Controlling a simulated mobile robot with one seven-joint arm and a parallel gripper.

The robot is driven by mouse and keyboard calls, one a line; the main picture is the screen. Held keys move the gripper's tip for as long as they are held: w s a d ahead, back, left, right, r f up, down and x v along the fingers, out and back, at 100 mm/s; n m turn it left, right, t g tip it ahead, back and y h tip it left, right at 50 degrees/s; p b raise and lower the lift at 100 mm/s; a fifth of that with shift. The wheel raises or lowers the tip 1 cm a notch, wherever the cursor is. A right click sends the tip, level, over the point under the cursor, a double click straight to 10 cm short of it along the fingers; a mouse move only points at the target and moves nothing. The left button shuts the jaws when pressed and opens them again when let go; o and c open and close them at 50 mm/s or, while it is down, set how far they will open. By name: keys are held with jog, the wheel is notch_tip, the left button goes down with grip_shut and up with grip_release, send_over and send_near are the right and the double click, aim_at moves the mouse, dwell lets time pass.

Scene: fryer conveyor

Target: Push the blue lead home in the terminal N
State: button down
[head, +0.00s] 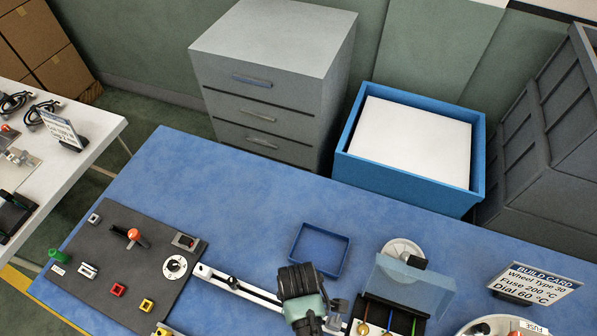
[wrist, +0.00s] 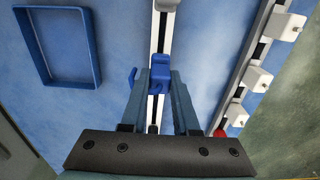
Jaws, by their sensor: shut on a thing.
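In the wrist view my gripper (wrist: 159,82) is shut on a small blue piece (wrist: 160,70), which sits between its fingertips over a pale rail (wrist: 163,33). I cannot tell whether this piece is the lead's end or part of a terminal. A small blue hooked part shows just left of the fingers. In the head view my arm covers part of the rail (head: 212,275), and the fingertips are hidden. A blue lead (head: 389,320) shows beside other coloured leads in a dark holder at the right. No N marking is legible.
An empty blue tray (head: 320,250) lies behind the rail; it also shows in the wrist view (wrist: 97,45). A dark control panel (head: 135,255) stands at the left. White blocks (wrist: 258,79) line a second rail. A build card (head: 534,284) stands at the right.

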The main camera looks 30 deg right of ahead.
jog(key=shift+r+p, duration=1.9)
jog(key=shift+r, duration=0.15)
jog(key=shift+f, duration=0.1)
